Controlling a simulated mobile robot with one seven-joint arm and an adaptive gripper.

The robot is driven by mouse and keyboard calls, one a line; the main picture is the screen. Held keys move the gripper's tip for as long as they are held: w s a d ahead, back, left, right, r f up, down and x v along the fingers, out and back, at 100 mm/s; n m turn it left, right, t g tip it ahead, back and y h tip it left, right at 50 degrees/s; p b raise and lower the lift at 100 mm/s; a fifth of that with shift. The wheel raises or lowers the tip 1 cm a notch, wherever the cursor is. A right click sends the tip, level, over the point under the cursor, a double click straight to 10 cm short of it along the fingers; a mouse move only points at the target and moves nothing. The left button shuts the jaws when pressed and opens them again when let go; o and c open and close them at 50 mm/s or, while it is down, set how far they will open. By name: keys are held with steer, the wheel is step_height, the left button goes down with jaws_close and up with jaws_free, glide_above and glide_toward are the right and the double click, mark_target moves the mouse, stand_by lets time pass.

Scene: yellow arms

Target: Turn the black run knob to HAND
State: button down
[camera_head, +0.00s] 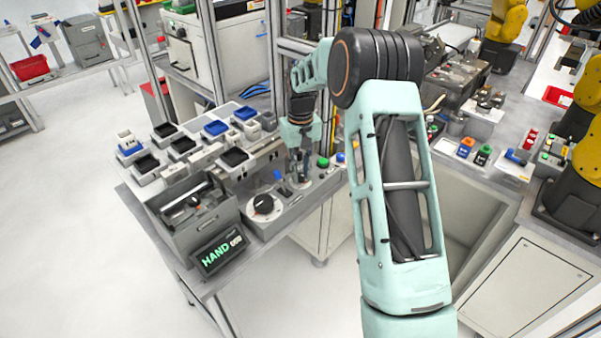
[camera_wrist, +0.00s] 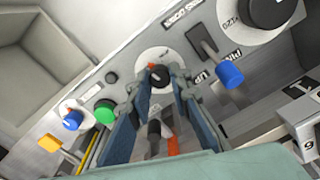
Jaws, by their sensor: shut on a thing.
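The black knob (camera_wrist: 160,75) sits on a round pale dial on the grey control panel (camera_wrist: 205,125), with a small red mark beside it. My gripper (camera_wrist: 158,84) has one finger on each side of this knob and is shut on it. The dial's lettering is too small to read. In the head view my gripper (camera_head: 299,172) is down at the panel and hides the knob. A black screen (camera_head: 219,251) at the front of the bench shows HAND in green letters.
A larger white dial with a black knob (camera_head: 264,204) and a blue-tipped lever (camera_wrist: 229,74) are close by on one side. A green button (camera_wrist: 105,111), a blue knob (camera_wrist: 72,120) and a yellow-tipped lever (camera_wrist: 50,143) are on the other. A grey bin (camera_head: 198,220) stands beside the panel.

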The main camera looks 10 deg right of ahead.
mark_target(300, 174)
steer(key=n, duration=0.6)
steer(key=shift+w+n, duration=0.1)
steer(key=shift+n, duration=0.2)
stand_by(0.5)
steer(key=c, duration=1.8)
jaws_free()
steer(key=shift+o, duration=0.2)
step_height(300, 174, up, 12)
